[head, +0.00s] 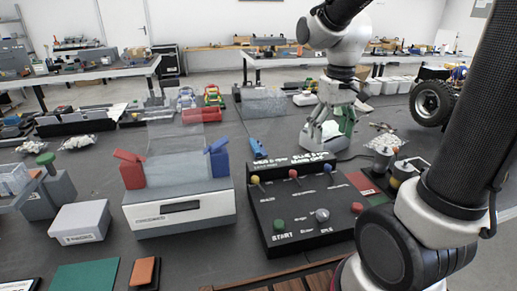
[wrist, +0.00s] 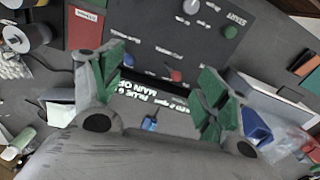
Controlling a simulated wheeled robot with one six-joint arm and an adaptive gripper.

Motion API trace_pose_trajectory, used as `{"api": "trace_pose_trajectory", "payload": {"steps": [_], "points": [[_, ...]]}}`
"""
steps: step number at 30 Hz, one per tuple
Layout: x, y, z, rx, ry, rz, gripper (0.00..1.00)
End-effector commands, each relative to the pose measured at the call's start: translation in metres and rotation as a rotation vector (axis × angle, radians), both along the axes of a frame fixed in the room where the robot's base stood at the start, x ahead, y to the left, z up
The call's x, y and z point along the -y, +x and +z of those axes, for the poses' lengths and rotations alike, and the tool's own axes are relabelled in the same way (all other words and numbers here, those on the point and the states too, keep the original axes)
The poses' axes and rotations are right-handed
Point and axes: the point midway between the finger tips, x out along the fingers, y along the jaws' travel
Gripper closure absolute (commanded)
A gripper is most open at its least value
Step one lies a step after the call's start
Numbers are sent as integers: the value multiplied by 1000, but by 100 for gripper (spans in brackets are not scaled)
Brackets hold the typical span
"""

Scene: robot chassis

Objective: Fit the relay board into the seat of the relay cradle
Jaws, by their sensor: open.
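My gripper (head: 327,140) hangs over the grey table behind the control panel, its fingers pointing down. In the wrist view my gripper (wrist: 160,72) shows two green-padded fingers spread wide apart, with nothing between them. I cannot tell for sure which things are the relay board and the relay cradle. A red rectangular plate (head: 361,183) lies to the right of the control panel; it also shows at upper left in the wrist view (wrist: 85,27). A grey-white slotted box (head: 180,212) with a red clip (head: 130,168) and a blue clip (head: 217,157) stands left of the panel.
The black control panel (head: 290,205) with coloured knobs stands at the centre. A white box (head: 78,222), a green mat (head: 85,277) and an orange block (head: 145,272) lie at front left. A blue tool (head: 257,148) lies behind the panel. My arm hides much of the right side.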

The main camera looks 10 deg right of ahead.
Motion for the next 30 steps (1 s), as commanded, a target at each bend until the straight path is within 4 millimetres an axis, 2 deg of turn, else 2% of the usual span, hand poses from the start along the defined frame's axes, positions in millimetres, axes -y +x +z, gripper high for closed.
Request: {"api": "trace_pose_trajectory", "payload": {"steps": [1, 5, 8, 11, 18, 21, 23, 24, 26, 28, 30], "points": [[-5, 23, -10, -31, -2, 6, 25], [-19, 83, -36, -83, -9, 17, 25], [-30, 129, -63, -116, -13, 21, 25], [-44, 174, -95, -141, -18, 23, 25], [-76, 278, -186, -160, -27, 11, 25], [-87, 319, -212, -132, -24, -6, 25], [-92, 344, -213, -98, -18, -20, 25], [-94, 358, -204, -68, -13, -30, 25], [-97, 375, -187, -27, -6, -42, 25], [-99, 385, -178, -4, -1, -54, 25], [-98, 383, -184, -12, -2, -75, 25]]}}
